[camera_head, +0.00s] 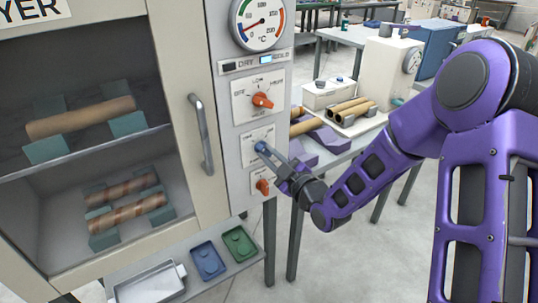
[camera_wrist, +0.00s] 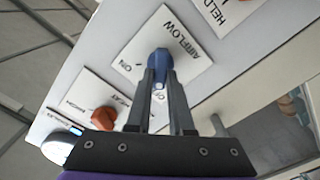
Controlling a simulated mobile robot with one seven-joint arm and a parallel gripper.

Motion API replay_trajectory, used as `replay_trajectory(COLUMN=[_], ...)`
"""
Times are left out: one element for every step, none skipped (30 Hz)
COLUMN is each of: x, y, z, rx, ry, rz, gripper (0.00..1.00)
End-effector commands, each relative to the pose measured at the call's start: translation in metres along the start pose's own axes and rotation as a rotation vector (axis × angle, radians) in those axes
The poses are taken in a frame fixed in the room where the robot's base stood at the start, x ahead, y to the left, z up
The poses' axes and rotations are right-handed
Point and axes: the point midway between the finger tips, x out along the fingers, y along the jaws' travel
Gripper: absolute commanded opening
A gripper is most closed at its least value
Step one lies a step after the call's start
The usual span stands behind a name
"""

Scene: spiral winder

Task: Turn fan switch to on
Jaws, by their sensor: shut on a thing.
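The fan switch is a blue knob (camera_wrist: 160,58) on a white plate marked AIRFLOW, with ON and OFF printed beside it in the wrist view. My gripper (camera_wrist: 161,76) is shut on this knob, one finger on each side. The fingers hide part of the knob, and I cannot tell for sure which mark it points at. In the head view the blue knob (camera_head: 261,147) sits on the middle plate of the dryer's control panel, and my gripper (camera_head: 267,152) reaches it from the lower right.
An orange knob (camera_head: 262,100) is above the switch and another orange knob (camera_head: 263,186) is close below. The dryer's door handle (camera_head: 201,135) stands out to the left. A shelf with a blue tray (camera_head: 208,261) and a green tray (camera_head: 240,243) lies below.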

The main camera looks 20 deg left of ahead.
Motion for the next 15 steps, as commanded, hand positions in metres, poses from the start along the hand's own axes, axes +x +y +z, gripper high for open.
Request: replay_trajectory(x=[0.0001,0.0001,0.0001,0.0001,0.0001,0.0,0.0,0.0,-0.0001,-0.0001,-0.0001,0.0,0.0,0.0,-0.0001], y=[-0.0002,-0.0002,-0.0002,-0.0003,-0.0003,-0.0003,-0.0002,-0.0001,0.0,0.0001,0.0002,0.0002,0.0003,0.0004,0.0007], z=[0.0002,0.0003,0.0005,0.0006,0.0007,0.001,0.0012,0.0015,0.0018,0.0019,0.002,0.0019,0.0018,0.0019,0.0021], rx=[0.005,0.01,0.018,0.027,0.038,0.053,0.068,0.083,0.107,0.127,0.147,0.178,0.203,0.23,0.265], ry=[0.0,0.0,0.001,0.001,0.001,0.001,0.0,0.0,0.0,0.0,0.0,0.0,0.001,0.001,0.001], rz=[0.0,0.0,0.001,0.001,0.001,0.001,0.001,0.001,0.001,0.001,0.001,0.001,0.001,0.002,0.002], gripper=[0.0,0.0,0.0,0.0,0.0,0.0,0.0,0.0,0.0,0.0,0.0,0.0,0.0,0.0,0.0])
